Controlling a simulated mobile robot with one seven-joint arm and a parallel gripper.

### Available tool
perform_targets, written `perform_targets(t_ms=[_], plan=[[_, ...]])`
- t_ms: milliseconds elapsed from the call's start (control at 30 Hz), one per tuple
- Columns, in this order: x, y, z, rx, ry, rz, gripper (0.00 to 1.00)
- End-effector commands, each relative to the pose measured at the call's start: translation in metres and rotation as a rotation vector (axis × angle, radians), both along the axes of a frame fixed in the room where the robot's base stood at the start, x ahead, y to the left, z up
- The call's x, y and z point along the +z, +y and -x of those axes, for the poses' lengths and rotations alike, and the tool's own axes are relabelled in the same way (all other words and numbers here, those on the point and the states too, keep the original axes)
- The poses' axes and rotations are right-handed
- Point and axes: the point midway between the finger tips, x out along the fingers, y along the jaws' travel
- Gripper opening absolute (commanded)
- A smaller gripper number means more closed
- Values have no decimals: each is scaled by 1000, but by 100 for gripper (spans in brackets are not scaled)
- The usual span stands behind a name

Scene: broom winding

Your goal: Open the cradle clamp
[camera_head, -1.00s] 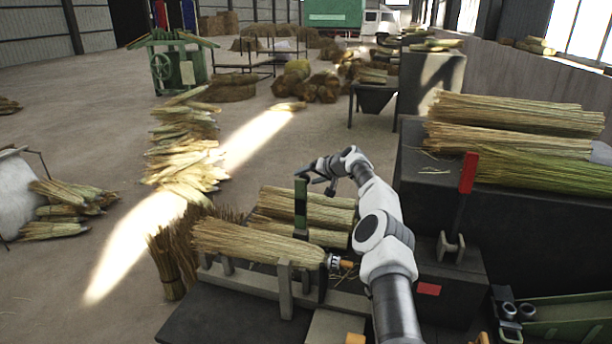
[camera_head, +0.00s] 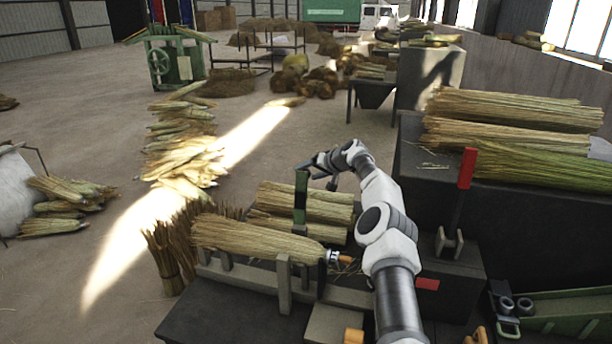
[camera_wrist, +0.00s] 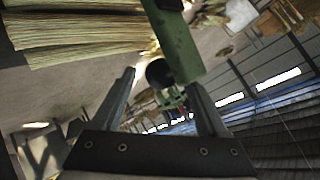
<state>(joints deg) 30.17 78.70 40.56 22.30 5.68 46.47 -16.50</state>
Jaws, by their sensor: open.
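The cradle (camera_head: 285,285) is a grey frame with upright posts in the lower middle of the head view, with a straw bundle (camera_head: 255,240) lying in it. In the wrist view the green bar (camera_wrist: 178,42) comes down from the top and carries a dark round knob (camera_wrist: 158,72). My gripper (camera_head: 320,167) is at the lever's upper end. Its open fingers (camera_wrist: 163,80) lie on both sides of the knob in the wrist view. I cannot tell whether they touch it.
More straw bundles (camera_head: 300,205) lie behind the cradle. A dark bench (camera_head: 412,200) with several bundles stands to the right, near an upright lever with a red handle (camera_head: 467,168). A standing sheaf (camera_head: 172,255) is left of the cradle. Open floor lies beyond.

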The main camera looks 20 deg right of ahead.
Motion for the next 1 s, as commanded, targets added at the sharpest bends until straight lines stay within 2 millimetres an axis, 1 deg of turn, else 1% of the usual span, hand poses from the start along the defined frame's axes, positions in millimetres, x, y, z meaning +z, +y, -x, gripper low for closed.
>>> perform_targets(t_ms=[1000], plan=[[54, -46, 25, -2, -1, -1, 76]])
